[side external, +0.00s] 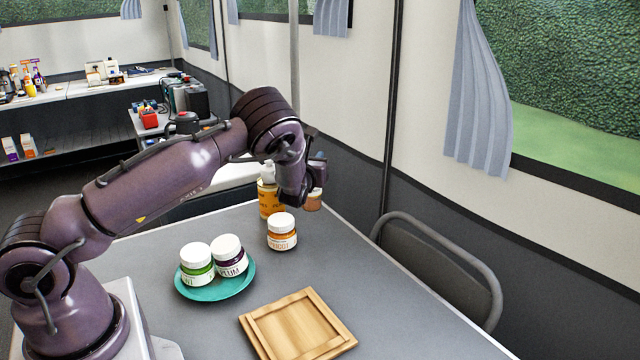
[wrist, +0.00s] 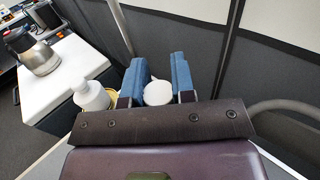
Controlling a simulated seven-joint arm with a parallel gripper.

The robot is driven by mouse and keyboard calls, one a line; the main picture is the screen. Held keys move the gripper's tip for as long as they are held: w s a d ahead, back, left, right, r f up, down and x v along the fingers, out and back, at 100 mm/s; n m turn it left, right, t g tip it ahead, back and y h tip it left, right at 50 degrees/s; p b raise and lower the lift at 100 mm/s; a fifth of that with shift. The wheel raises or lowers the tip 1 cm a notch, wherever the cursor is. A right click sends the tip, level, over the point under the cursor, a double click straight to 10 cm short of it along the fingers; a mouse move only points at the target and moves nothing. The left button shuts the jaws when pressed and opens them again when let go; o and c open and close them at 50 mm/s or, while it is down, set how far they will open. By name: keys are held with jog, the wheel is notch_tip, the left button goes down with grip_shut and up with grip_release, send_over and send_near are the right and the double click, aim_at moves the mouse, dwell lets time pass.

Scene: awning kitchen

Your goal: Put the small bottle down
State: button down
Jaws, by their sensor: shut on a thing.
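My gripper (wrist: 157,82) has its two blue fingers on either side of the small bottle, whose round white top (wrist: 158,94) shows between them in the wrist view. In the side view my gripper (side external: 316,170) is at the far end of the grey table, partly behind my wrist. The orange lower part of the small bottle (side external: 314,201) shows below it. I cannot tell whether its base touches the table. A taller orange bottle with a white top (side external: 269,196) stands just left of it, and its white top (wrist: 90,95) shows left of the fingers in the wrist view.
An orange-labelled jar (side external: 282,232) stands nearer on the table (side external: 390,310). A teal plate (side external: 213,292) holds a green-labelled jar (side external: 197,264) and a plum jar (side external: 229,256). A wooden tray (side external: 298,326) lies in front. A chair (side external: 440,265) stands at the right edge.

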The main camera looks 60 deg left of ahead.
jog(key=w+a+f, duration=0.1)
jog(key=w+f, duration=0.2)
jog(key=f, duration=0.4)
jog(key=shift+a+f, duration=0.2)
jog(key=shift+a, duration=0.1)
jog(key=shift+f, duration=0.1)
jog(key=c, duration=1)
grip_release()
jog(key=shift+f, duration=0.1)
jog(key=shift+o, duration=0.2)
